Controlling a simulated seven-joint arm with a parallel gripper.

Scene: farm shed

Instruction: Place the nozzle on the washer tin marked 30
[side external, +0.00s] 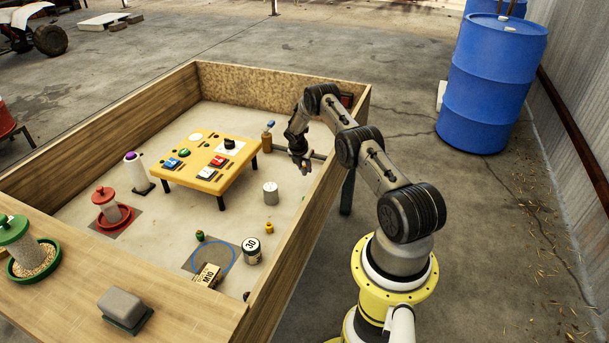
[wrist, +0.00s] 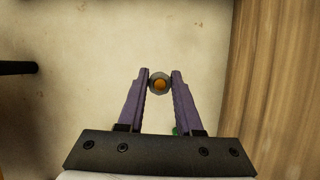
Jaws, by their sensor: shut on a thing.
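My gripper (side external: 304,165) hangs over the pen floor near the right wall. In the wrist view its purple fingers (wrist: 160,84) are shut on a small round grey piece with an orange centre, the nozzle (wrist: 160,84). The nozzle is too small to make out in the side view. A white and black tin (side external: 252,251), with lettering that looks like an upside-down 30, stands at the grey mat's right edge, nearer the camera than my gripper. A plain pale tin (side external: 270,193) stands between them. Neither tin shows in the wrist view.
A yellow table (side external: 213,151) with small coloured items stands left of my gripper. A small yellow piece (side external: 269,228), a green-topped piece (side external: 200,236) and a lettered box (side external: 207,275) are near the marked tin. The wooden wall (wrist: 270,80) is close on the right.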

